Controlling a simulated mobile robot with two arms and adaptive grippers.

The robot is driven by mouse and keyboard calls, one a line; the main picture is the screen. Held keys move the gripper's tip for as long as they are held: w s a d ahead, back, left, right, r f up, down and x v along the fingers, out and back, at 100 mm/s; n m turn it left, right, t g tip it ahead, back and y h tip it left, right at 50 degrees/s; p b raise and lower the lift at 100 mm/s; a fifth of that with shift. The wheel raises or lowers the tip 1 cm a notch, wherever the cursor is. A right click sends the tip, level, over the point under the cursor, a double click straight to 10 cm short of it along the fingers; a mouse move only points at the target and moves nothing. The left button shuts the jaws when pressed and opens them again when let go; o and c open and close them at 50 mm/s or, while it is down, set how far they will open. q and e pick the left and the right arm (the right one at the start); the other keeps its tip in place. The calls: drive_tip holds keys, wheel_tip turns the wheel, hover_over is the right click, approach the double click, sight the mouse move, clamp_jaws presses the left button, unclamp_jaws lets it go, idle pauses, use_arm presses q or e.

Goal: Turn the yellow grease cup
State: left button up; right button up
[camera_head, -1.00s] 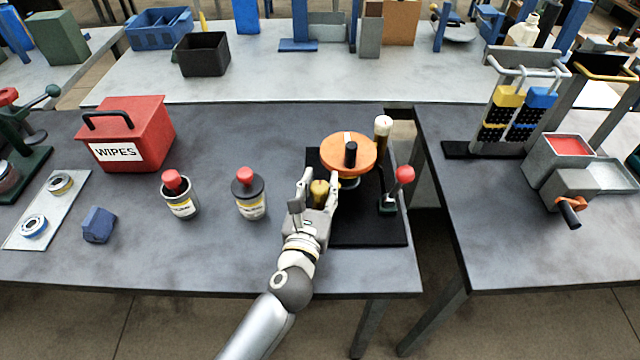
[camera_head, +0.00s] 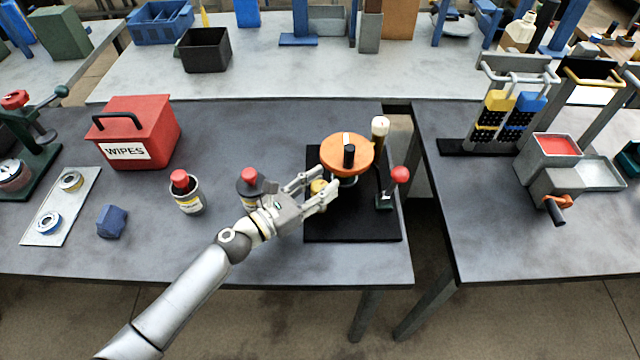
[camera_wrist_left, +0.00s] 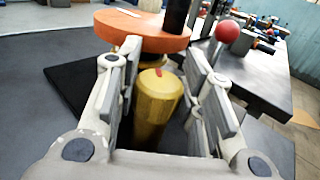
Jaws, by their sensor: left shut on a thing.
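The yellow grease cup (camera_head: 318,187) stands upright beside the orange disc (camera_head: 336,156) on a black base plate (camera_head: 340,229). In the left wrist view the yellow cup (camera_wrist_left: 157,100), with a small red mark on its top, sits between the fingers of my left gripper (camera_wrist_left: 165,95). In the head view my left gripper (camera_head: 322,190) reaches in from the left and is shut around the cup, hiding most of it. My right gripper is not in view.
A lever with a red knob (camera_head: 400,174) and a white-topped cylinder (camera_head: 380,128) stand right of the disc. Two red-capped bottles stand to the left, one (camera_head: 186,192) clear and one (camera_head: 248,184) partly behind my gripper. A red wipes box (camera_head: 140,130) is further left.

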use_arm(q)
drive_tip(key=shift+m+g+h, duration=0.3)
drive_tip(key=shift+g, duration=0.1)
drive_tip(key=o, duration=1)
drive_tip(key=shift+o, duration=0.2)
drive_tip(key=v, duration=1.2)
